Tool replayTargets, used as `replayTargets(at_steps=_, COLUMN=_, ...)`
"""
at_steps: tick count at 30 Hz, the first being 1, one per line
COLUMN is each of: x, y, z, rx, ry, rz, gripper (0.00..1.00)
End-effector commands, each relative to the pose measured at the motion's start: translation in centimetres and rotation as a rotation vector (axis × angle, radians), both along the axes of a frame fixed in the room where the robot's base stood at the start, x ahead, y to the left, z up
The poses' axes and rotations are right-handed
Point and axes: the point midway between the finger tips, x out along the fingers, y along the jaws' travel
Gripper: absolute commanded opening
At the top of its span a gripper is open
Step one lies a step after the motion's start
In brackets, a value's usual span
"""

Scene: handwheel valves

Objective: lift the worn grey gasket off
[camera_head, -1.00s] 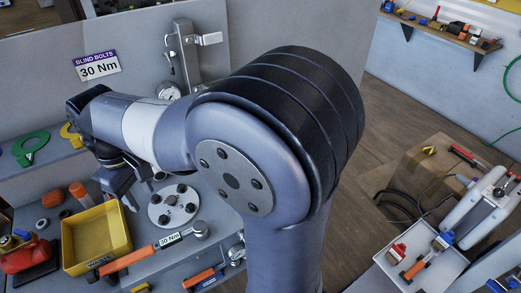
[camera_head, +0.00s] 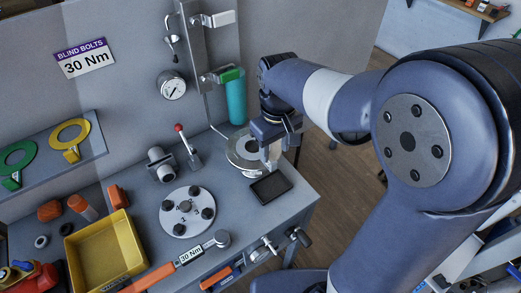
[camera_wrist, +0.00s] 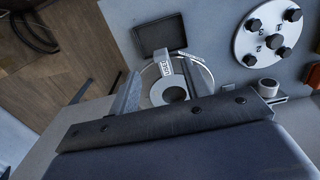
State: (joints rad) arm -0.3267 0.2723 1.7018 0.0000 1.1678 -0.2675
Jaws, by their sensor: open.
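The grey ring (camera_head: 238,160), which looks like the worn gasket, lies flat on a round seat at the right end of the bench. It also shows in the wrist view as a pale ring (camera_wrist: 157,91) around a dark bore, with a raised tab (camera_wrist: 166,66) on its far side. My gripper (camera_head: 272,158) is over the right part of this ring and hides some of it. In the wrist view my gripper (camera_wrist: 162,72) has its fingers apart, one on each side of the ring and tab. Whether the fingers touch anything I cannot tell.
A dark square pad (camera_head: 270,187) lies in front of the ring. A teal cylinder (camera_head: 236,100) stands behind it. A bolted disc (camera_head: 187,212), a red-knobbed lever (camera_head: 188,146) and a yellow bin (camera_head: 104,250) are left. Green (camera_head: 17,160) and yellow (camera_head: 70,134) rings sit on a shelf.

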Motion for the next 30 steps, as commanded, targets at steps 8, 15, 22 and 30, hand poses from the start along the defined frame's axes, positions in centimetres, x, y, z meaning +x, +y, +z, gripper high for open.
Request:
replayTargets(at_steps=8, x=0.0, y=0.0, z=-3.3, rx=-0.002, ry=0.005, rz=0.0, gripper=0.45)
replayTargets(at_steps=15, x=0.1, y=0.0, z=-5.4, rx=-0.001, ry=0.001, rz=0.0, gripper=0.45)
replayTargets(at_steps=22, x=0.1, y=0.0, z=-5.4, rx=0.001, ry=-0.001, rz=0.0, gripper=0.42)
replayTargets(at_steps=30, x=0.1, y=0.0, z=-5.4, rx=0.0, ry=0.0, rz=0.0, gripper=0.2)
